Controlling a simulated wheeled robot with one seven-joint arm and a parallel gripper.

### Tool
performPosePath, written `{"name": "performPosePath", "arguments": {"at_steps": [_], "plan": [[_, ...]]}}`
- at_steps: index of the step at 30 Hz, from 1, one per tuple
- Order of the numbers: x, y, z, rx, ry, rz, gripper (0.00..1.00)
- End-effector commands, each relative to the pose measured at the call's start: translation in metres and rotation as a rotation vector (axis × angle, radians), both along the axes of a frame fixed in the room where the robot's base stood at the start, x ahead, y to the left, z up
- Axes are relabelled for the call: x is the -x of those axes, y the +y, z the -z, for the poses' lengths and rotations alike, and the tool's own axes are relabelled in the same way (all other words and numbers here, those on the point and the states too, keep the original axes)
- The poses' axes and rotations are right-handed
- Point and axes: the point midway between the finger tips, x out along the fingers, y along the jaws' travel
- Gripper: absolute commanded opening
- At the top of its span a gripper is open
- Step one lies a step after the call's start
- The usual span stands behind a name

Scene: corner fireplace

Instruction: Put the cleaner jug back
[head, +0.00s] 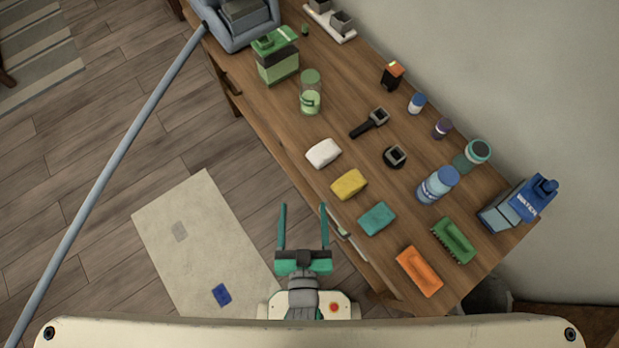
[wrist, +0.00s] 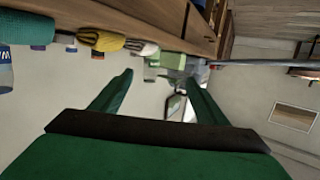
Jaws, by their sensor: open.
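My gripper (head: 303,226) is open and empty in the head view, in front of the table's near edge, with its two green fingers apart. Its fingers also show in the wrist view (wrist: 160,80), with nothing between them. I cannot tell for certain which container is the cleaner jug. A blue jug-like container (head: 534,197) with white lettering stands at the table's right end. A green container with a dark band (head: 277,66) stands at the far left end, and a clear green-tinted jar (head: 311,97) stands beside it.
A blue bucket (head: 240,22) with a long pole is at the far left. A pale mat (head: 203,240) lies on the floor.

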Motion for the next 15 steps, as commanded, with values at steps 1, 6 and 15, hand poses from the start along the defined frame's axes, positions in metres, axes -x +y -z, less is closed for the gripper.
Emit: {"name": "performPosePath", "arguments": {"at_steps": [1, 6, 15], "plan": [[0.020, -0.002, -0.002, -0.001, 0.016, 0.001, 0.68], [0.064, -0.009, -0.020, 0.000, 0.031, 0.010, 0.68], [0.091, -0.016, -0.036, 0.005, 0.039, 0.023, 0.68]]}}
